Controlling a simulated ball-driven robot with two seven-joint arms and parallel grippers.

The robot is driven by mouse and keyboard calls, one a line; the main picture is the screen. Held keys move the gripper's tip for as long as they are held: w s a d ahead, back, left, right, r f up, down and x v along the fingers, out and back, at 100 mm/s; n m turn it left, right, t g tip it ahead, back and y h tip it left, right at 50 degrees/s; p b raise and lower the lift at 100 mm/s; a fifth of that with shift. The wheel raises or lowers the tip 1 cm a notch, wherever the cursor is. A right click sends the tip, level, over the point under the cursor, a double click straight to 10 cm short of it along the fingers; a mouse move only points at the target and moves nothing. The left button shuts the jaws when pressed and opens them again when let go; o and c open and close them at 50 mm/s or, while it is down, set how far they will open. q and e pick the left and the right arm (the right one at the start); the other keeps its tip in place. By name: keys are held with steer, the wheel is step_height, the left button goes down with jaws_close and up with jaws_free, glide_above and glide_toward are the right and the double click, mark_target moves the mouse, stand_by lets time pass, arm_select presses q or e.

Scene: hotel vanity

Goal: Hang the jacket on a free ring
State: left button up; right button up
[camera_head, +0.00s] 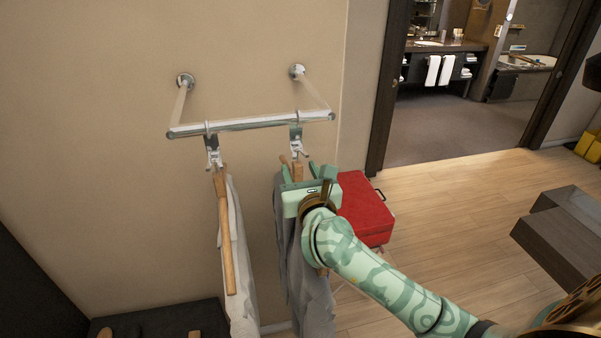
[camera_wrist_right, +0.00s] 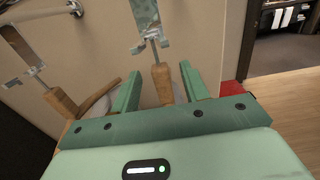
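A grey jacket (camera_head: 312,295) hangs below the right end of the metal rail (camera_head: 250,124), on a wooden hanger (camera_wrist_right: 160,82). The hanger's top meets the metal fitting (camera_head: 296,146) under the right ring; the exact contact is too small to tell. My right gripper (camera_head: 299,172) is at the hanger's neck. In the right wrist view its two fingers stand apart, one each side of the neck, with slight gaps visible. The gripper hides the jacket's shoulders. A second wooden hanger (camera_head: 226,235) with a white garment (camera_head: 241,275) hangs at the left ring (camera_head: 213,150). My left gripper is not in view.
A red case (camera_head: 366,208) stands behind and right of my right gripper. A dark bench (camera_head: 165,322) is at lower left. A brown wooden block-like piece of furniture (camera_head: 565,225) is at right.

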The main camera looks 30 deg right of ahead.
steer(key=shift+s+f, duration=0.1)
steer(key=shift+f, duration=0.05)
steer(key=v, duration=1.6)
